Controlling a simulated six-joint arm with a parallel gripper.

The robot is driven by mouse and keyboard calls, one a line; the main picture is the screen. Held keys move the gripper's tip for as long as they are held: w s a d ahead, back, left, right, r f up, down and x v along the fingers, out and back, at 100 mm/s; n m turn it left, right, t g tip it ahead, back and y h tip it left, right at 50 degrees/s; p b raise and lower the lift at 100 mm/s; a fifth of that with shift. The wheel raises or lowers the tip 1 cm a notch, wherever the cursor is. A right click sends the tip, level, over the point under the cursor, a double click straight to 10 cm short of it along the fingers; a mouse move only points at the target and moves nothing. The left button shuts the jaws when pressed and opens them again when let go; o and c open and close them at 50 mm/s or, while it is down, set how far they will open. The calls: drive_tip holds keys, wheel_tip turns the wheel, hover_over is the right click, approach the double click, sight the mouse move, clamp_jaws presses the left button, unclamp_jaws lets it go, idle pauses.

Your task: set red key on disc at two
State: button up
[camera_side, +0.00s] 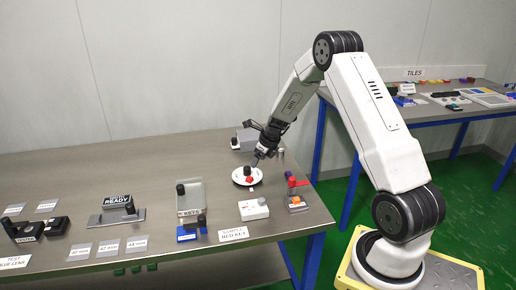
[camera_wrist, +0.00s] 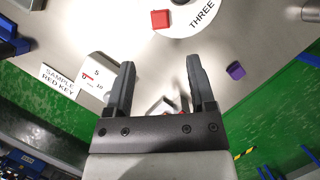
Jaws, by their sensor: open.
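A red block, seemingly the red key (camera_side: 250,180), sits on the disc. In the wrist view the red key (camera_wrist: 160,19) shows at the top edge, on the disc (camera_wrist: 183,27) beside the word THREE. The mark for two is not readable. My gripper (camera_wrist: 160,65) is open and empty, its fingers short of the red key in the picture. In the side view my gripper (camera_side: 257,160) is just above the disc's back edge.
A white box (camera_side: 254,209) and a SAMPLE RED KEY label (camera_side: 233,234) are in front of the disc. A red-handled fixture (camera_side: 297,190) stands to the right, and a purple block (camera_wrist: 235,70) shows in the wrist view.

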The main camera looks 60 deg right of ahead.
drive_tip(key=shift+v, duration=1.5)
drive_tip(key=s+a+r+n+g, duration=0.1)
drive_tip(key=s+a+r+n, duration=0.15)
drive_tip(key=a+n, duration=0.7)
drive_tip(key=s+a+r+n, duration=0.2)
drive_tip(key=s+a+n, duration=0.1)
drive_tip(key=a+n, duration=0.65)
drive_tip(key=s+a+n, duration=0.9)
drive_tip(key=s+n, duration=0.1)
drive_tip(key=n, duration=0.7)
drive_tip(key=shift+s+r+g, duration=0.3)
drive_tip(key=shift+s+g, duration=0.05)
drive_tip(key=shift+g, duration=0.05)
